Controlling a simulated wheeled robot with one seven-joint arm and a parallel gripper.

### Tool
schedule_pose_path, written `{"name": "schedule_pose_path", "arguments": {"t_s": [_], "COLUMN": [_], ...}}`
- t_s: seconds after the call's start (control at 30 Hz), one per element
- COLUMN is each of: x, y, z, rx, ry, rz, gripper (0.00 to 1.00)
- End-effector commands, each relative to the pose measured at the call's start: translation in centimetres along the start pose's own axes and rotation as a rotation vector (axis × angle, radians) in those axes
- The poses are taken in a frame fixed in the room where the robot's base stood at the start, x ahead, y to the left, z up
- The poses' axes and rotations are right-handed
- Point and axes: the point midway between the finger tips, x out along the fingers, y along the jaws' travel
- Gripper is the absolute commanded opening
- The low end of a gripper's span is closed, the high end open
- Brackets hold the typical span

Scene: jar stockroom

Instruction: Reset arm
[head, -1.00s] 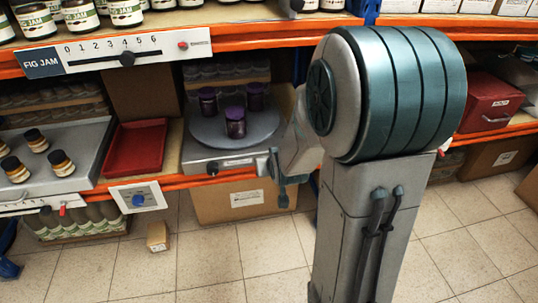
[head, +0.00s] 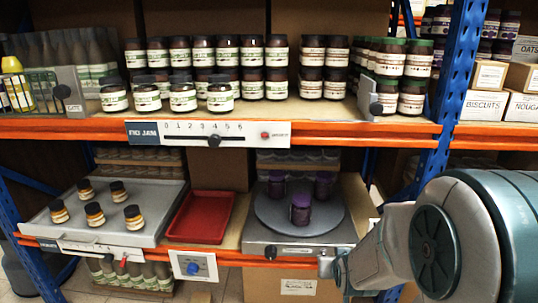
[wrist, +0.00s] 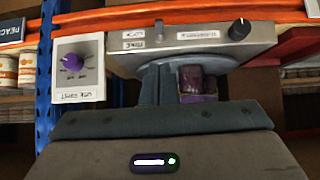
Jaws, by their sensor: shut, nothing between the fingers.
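My gripper (head: 343,270) is at the lower right of the head view, in front of the grey turntable unit (head: 262,240). It looks shut and empty. In the wrist view its fingers (wrist: 172,84) point up toward the front of that unit (wrist: 205,45). A purple-brown thing (wrist: 196,80) shows just beside the fingers; I cannot tell exactly what it is. My forearm covers the lower right of the head view.
Purple jars (head: 300,208) stand on the round turntable. A red tray (head: 198,218) and a tilted grey tray (head: 110,235) with several amber jars lie left of it. A blue-knob panel (head: 193,266) hangs below. Jars fill the upper shelf (head: 290,108); a blue post (head: 455,90) stands right.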

Motion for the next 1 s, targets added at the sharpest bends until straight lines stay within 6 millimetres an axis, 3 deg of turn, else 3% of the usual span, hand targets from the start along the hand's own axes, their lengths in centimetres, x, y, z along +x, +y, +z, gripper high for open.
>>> {"name": "schedule_pose_path", "arguments": {"t_s": [0.03,0.1,0.5,0.8,1.0], "x": [-2.2,-4.5,-18.9,-30.3,-35.0], "y": [-0.2,-0.6,-2.5,-3.4,-3.6], "z": [-1.8,-3.0,-8.4,-11.2,-11.7], "rx": [-0.005,-0.013,-0.049,-0.075,-0.086], "ry": [-0.014,-0.053,-0.297,-0.477,-0.559], "rz": [-0.002,-0.005,-0.022,-0.045,-0.057], "gripper": [0.00,0.00,0.00,0.00,0.00]}}
